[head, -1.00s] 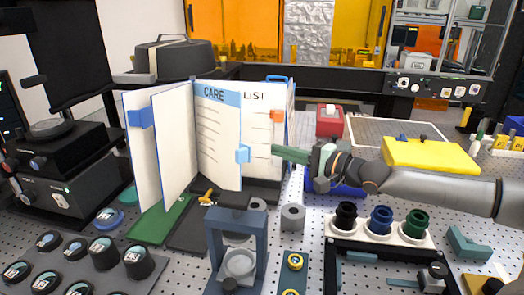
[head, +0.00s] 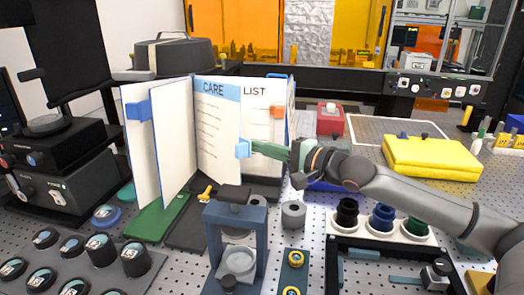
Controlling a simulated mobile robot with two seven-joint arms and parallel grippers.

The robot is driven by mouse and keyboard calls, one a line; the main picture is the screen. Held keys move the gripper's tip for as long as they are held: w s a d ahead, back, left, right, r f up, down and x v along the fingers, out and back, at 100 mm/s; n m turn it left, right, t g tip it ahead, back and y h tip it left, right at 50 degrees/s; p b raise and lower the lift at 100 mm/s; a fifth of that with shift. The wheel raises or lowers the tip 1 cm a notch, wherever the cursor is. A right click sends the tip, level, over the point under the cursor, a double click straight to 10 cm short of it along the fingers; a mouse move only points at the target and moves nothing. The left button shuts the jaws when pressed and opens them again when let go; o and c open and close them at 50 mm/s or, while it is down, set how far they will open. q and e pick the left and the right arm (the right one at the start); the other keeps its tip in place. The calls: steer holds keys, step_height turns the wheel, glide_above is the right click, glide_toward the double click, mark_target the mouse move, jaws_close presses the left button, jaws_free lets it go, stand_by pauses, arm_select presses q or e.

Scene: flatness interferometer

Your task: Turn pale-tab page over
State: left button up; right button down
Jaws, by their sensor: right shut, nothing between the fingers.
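An upright booklet with fanned pages stands in the middle of the bench, with "CARE" and "LIST" across its top. The page with the pale blue tab (head: 243,149) is the "CARE" page (head: 217,130); its tab is on its right edge. A darker blue tab (head: 139,111) is on a left page, and an orange tab (head: 278,112) is on the "LIST" page. My right gripper (head: 254,147) is shut and empty, with its green fingertips at the pale tab's right side; I cannot tell whether they touch. My left gripper is not in view.
A blue clamp-like stand (head: 237,240) is in front of the booklet. A rack holds black, blue and green knobs (head: 382,218) below my right arm. A yellow case (head: 431,158) and a red box (head: 330,119) lie behind. Several dark round pieces fill the front left.

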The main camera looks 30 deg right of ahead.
mark_target(239, 152)
steer(key=shift+a, duration=0.3)
steer(key=a, duration=0.1)
steer(key=a+p, duration=0.1)
steer(key=a, duration=0.1)
steer(key=shift+s+a+r+p, duration=0.1)
steer(key=shift+s+r+p, duration=0.15)
steer(key=shift+r+p, duration=0.15)
steer(key=a+p, duration=0.2)
steer(key=shift+s+a+r, duration=0.1)
steer(key=shift+a+r, duration=0.05)
steer(key=shift+a, duration=0.15)
steer(key=shift+a+p, duration=0.35)
steer(key=shift+a, duration=0.3)
steer(key=shift+s, duration=0.1)
